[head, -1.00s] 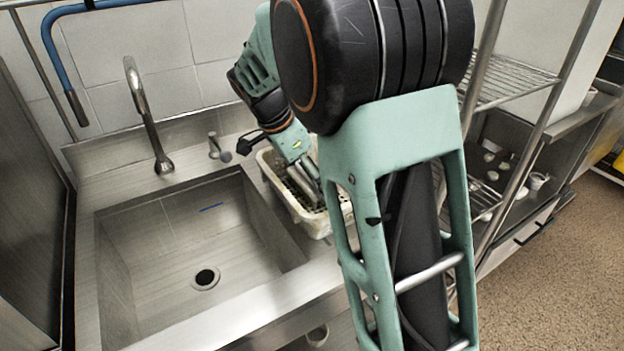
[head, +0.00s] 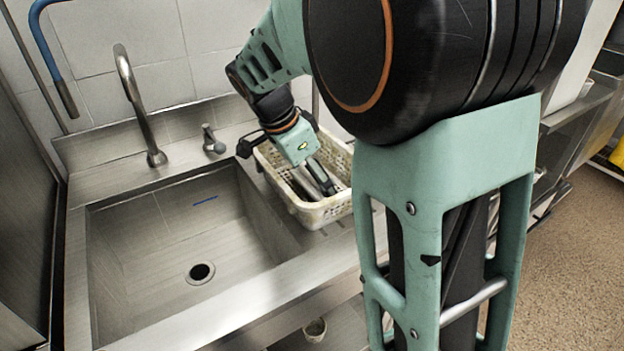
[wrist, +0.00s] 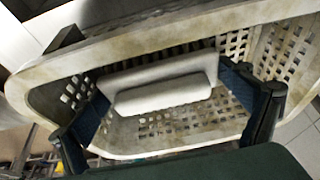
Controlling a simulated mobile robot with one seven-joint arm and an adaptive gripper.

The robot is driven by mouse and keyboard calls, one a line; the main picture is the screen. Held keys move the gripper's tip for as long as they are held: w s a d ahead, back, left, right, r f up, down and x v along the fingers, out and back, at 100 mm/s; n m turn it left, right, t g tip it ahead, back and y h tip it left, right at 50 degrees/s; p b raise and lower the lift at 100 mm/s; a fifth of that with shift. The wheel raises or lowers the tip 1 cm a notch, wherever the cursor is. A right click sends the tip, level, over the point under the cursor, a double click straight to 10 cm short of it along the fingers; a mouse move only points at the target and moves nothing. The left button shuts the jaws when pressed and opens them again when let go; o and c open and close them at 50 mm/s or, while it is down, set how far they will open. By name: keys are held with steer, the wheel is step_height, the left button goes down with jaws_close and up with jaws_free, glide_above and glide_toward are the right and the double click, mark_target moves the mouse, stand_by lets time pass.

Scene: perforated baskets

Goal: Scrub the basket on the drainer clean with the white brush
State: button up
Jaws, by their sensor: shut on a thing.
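The basket (head: 322,212) is cream-white and perforated, and stands upright on the drainer (head: 338,238) to the right of the sink. In the wrist view the basket (wrist: 150,43) has grey-brown stains on its rim and walls. My gripper (head: 322,183) reaches down into the basket from above. Its fingers are shut on the white brush (wrist: 165,95), gripping it at both ends. The brush is inside the basket, close to a perforated wall; its bristles are hidden, so I cannot tell whether they touch.
The empty sink basin (head: 170,245) lies left of the basket, with a tall faucet (head: 140,105) and a short tap (head: 212,140) behind it. A tiled wall (head: 130,50) closes off the back. A small cup (head: 315,330) sits below the counter's front edge.

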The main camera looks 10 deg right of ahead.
mark_target(298, 167)
steer(key=shift+w+a+p, duration=0.4)
steer(key=shift+w+a, duration=0.3)
steer(key=shift+w, duration=0.3)
steer(key=shift+w+a+p, duration=0.2)
steer(key=shift+w, duration=0.45)
steer(key=shift+w+a+p, duration=0.2)
steer(key=shift+w, duration=0.4)
steer(key=shift+f, duration=0.1)
step_height(298, 167, up, 13)
steer(key=p, duration=0.9)
steer(key=shift+c, duration=0.2)
